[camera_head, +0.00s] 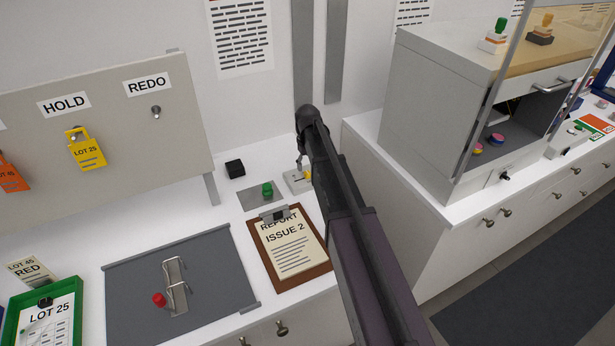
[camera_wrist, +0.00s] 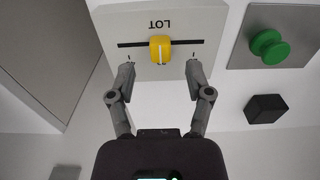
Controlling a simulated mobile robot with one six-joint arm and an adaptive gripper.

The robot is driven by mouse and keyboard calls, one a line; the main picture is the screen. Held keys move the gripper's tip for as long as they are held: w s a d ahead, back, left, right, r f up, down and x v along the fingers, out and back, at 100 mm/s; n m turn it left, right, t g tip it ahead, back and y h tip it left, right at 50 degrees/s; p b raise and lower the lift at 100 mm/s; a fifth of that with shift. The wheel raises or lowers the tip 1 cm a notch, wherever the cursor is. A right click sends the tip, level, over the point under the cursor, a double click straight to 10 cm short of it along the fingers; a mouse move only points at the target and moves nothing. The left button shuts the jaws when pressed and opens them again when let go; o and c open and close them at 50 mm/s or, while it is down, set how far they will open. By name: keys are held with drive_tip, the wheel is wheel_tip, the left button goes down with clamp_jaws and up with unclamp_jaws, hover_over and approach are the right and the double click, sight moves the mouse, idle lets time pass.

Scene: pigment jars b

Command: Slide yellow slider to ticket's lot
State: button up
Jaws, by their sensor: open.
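The yellow slider (camera_wrist: 160,50) sits near the middle of a dark slot in a pale plate (camera_wrist: 185,20) marked LOT, upside down in the wrist view. Small marks near the slot's ends are too small to read. In the head view the yellow slider (camera_head: 304,176) shows small beside my arm. My gripper (camera_wrist: 160,70) is open, one fingertip to each side of the slider and apart from it. A ticket (camera_head: 28,269) reading LOT 45 RED stands at the lower left. A yellow tag (camera_head: 85,150) reading LOT 25 hangs under HOLD.
A green knob (camera_wrist: 268,46) on a grey plate and a black block (camera_wrist: 265,108) are beside the slider plate. A brown clipboard (camera_head: 321,266) lies in front. A green-framed LOT 25 sheet (camera_head: 42,318) and a grey mat (camera_head: 217,289) lie to the left. A cabinet (camera_head: 420,110) stands right.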

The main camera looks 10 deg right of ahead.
sight(307, 172)
drive_tip(key=shift+f+b, duration=1.45)
drive_tip(key=shift+f, duration=0.25)
clamp_jaws()
